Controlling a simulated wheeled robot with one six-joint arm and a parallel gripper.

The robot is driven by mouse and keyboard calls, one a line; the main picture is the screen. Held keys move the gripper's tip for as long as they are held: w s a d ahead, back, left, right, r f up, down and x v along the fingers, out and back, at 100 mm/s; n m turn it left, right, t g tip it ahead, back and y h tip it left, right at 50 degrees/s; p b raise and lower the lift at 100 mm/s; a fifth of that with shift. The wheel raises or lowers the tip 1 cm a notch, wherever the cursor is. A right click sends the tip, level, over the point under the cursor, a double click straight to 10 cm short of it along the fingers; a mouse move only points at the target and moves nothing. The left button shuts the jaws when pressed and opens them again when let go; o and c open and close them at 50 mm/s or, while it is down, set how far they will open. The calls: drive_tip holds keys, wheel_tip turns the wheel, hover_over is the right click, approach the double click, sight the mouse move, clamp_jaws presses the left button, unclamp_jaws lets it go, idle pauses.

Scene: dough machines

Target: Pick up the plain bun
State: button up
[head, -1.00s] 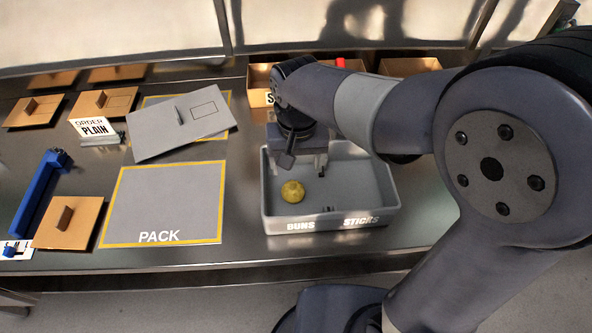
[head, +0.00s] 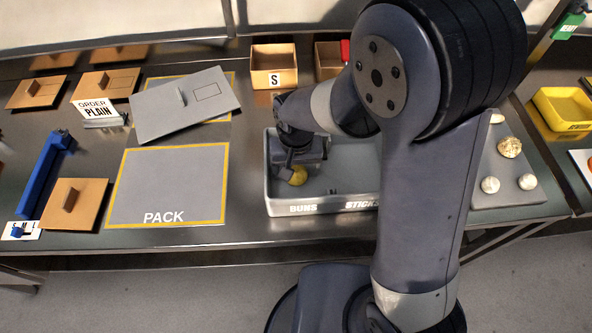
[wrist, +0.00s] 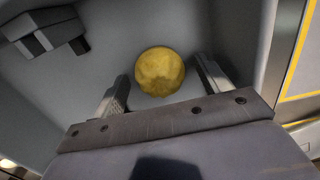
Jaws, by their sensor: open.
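The plain bun (head: 299,176) is a round yellow bun lying in the left part of the grey bin (head: 290,210) lettered BUNS and STICKS. My gripper (head: 291,173) is over that part of the bin and partly covers the bun in the head view. In the wrist view my gripper (wrist: 161,76) is open, with one finger to each side of the bun (wrist: 160,65). The bun lies between and slightly beyond the fingertips, and I see no clear contact. The bin floor shows around it.
The grey PACK mat (head: 170,185) is left of the bin. The ORDER PLAIN sign (head: 100,112) stands behind it. Open boxes, one marked S (head: 274,66), stand behind the bin. A board with pale round pieces (head: 508,190) is at right. A dark block (wrist: 45,30) shows in the wrist view.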

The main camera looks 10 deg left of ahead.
drive_tip(key=shift+f, duration=0.15)
drive_tip(key=c, duration=1.1)
